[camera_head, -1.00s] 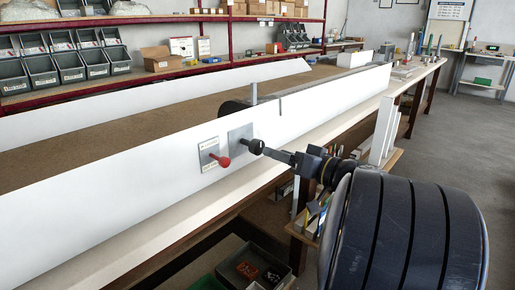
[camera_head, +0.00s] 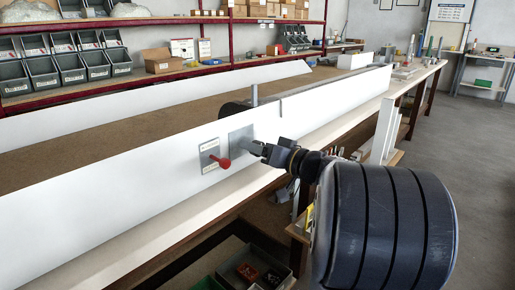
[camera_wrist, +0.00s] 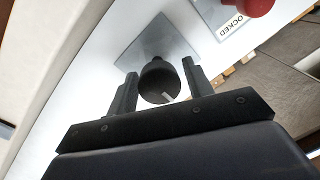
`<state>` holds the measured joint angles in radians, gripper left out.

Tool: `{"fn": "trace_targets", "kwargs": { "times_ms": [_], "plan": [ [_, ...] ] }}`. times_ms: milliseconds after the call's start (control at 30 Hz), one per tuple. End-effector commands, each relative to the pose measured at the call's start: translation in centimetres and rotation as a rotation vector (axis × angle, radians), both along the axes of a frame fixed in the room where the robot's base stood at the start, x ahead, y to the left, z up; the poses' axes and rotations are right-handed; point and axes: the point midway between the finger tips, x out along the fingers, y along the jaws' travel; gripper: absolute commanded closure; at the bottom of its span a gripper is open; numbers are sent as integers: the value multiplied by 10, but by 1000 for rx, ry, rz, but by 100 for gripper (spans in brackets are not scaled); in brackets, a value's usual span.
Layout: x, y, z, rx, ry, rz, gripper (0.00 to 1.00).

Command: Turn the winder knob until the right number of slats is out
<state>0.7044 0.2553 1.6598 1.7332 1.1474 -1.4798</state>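The black winder knob (camera_wrist: 158,82) sits on a square grey plate (camera_wrist: 157,45) on a long white panel (camera_head: 120,185). A pale mark shows on the knob's face. My gripper (camera_wrist: 159,69) has one finger on each side of the knob, with narrow gaps, so it looks open around it. In the head view my gripper (camera_head: 261,149) covers the knob. A red-tipped lever (camera_head: 222,162) stands left of the plate; in the wrist view its red end (camera_wrist: 250,5) is beside a label reading "OCKED", its first part cut off. I cannot make out any slats that are out.
A dark roll (camera_head: 236,107) and an upright grey post (camera_head: 254,93) show behind the panel. A crate (camera_head: 238,262) with small parts is below the bench. Shelves with grey bins (camera_head: 42,76) line the back wall. Open floor (camera_head: 470,150) lies to the right.

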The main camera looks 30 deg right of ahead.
Motion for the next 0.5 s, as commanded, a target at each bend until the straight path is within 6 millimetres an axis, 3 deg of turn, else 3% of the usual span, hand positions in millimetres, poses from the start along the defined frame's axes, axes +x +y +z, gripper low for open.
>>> {"fn": "trace_targets", "kwargs": {
  "times_ms": [400, 500],
  "plan": [
    [0, 0, 0, 0, 0, 0, 85],
    [0, 0, 0, 2, 1, 0, 85]
  ]
}}
